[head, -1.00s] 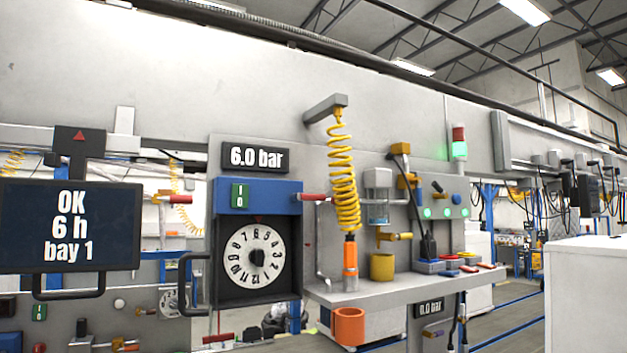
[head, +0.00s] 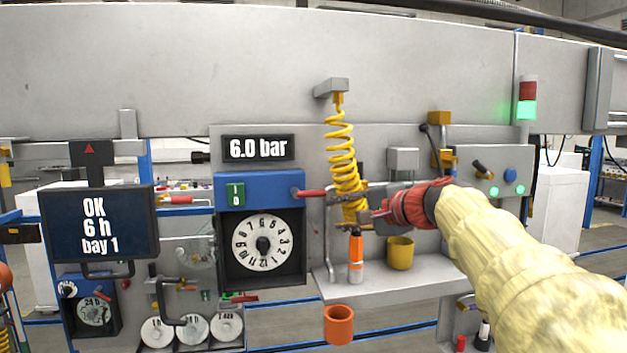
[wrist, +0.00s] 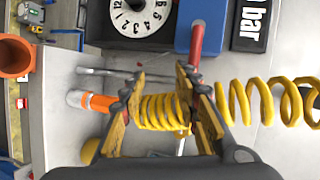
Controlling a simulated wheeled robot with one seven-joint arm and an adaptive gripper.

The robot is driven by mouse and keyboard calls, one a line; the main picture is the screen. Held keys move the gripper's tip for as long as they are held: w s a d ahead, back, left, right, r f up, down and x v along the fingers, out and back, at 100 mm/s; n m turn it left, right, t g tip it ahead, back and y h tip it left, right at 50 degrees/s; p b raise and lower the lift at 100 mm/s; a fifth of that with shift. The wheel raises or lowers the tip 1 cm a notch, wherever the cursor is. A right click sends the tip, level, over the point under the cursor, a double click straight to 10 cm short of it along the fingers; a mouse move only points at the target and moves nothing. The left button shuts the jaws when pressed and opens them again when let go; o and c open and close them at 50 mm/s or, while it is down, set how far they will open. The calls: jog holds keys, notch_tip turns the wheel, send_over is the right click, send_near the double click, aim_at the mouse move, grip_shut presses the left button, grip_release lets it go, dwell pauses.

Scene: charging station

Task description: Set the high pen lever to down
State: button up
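My gripper (head: 352,205) is right of the lever in the head view, in front of the yellow coil. In the wrist view my gripper (wrist: 160,80) is open, with the yellow coil (wrist: 162,110) seen between its fingers. Which handle is named the high pen lever cannot be read here.
A shelf (head: 378,285) holds a yellow cup (head: 400,253), with an orange cup (head: 339,325) below. Other red handles sit left (head: 178,200) and lower (head: 240,298).

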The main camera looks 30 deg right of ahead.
aim_at(317, 193)
notch_tip(317, 193, up, 5)
jog(key=a+m+t, duration=0.1)
jog(key=a, duration=0.1)
jog(key=p+x, duration=0.2)
jog(key=x, duration=0.5)
jog(key=shift+w, duration=0.25)
jog(key=shift+w+f, duration=0.2)
jog(key=shift+w, duration=0.2)
jog(key=c, duration=0.8)
grip_shut()
